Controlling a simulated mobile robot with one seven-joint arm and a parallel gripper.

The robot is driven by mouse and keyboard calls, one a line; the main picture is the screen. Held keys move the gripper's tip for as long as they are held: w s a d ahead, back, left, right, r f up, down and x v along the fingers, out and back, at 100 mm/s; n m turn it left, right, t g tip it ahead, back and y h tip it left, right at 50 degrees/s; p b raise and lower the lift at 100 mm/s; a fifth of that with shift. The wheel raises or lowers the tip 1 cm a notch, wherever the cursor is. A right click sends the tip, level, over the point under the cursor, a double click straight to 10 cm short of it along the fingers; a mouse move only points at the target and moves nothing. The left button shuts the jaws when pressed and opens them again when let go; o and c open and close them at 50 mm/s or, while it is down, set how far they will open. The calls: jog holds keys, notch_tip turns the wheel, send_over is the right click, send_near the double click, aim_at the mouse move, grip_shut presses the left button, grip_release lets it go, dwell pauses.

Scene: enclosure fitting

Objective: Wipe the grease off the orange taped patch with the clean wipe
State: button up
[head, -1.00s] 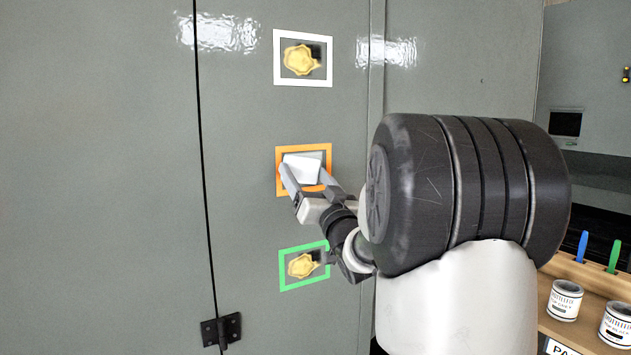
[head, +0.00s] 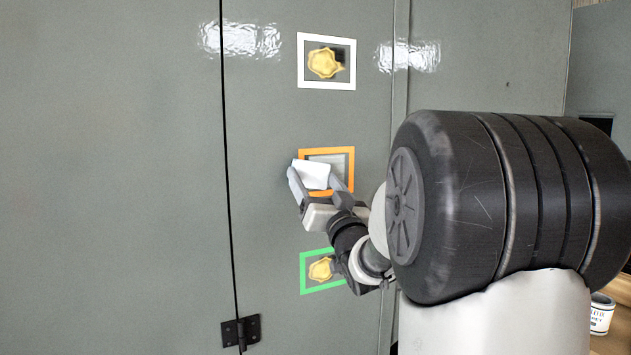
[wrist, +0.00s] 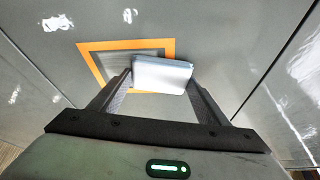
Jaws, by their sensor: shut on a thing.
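The orange taped patch (head: 327,152) is a square frame on the grey cabinet door, and it also shows in the wrist view (wrist: 97,54). The part of its inside that shows is pale grey, with no yellow grease visible; its lower left is hidden. My gripper (head: 319,184) is shut on the white wipe (head: 311,174), a folded pad. In the wrist view the wipe (wrist: 162,75) sits between the two fingertips and overlaps the patch's lower right part. I cannot tell whether the wipe touches the door.
A white taped patch (head: 304,61) above and a green taped patch (head: 304,272) below each hold a yellow grease blob. A dark hinge (head: 241,332) sits low on the door beside a vertical seam. A paint can (head: 600,315) stands at lower right.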

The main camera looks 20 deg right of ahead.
jog(key=shift+s+d, duration=0.15)
jog(key=shift+s, duration=2.6)
jog(key=s, duration=0.3)
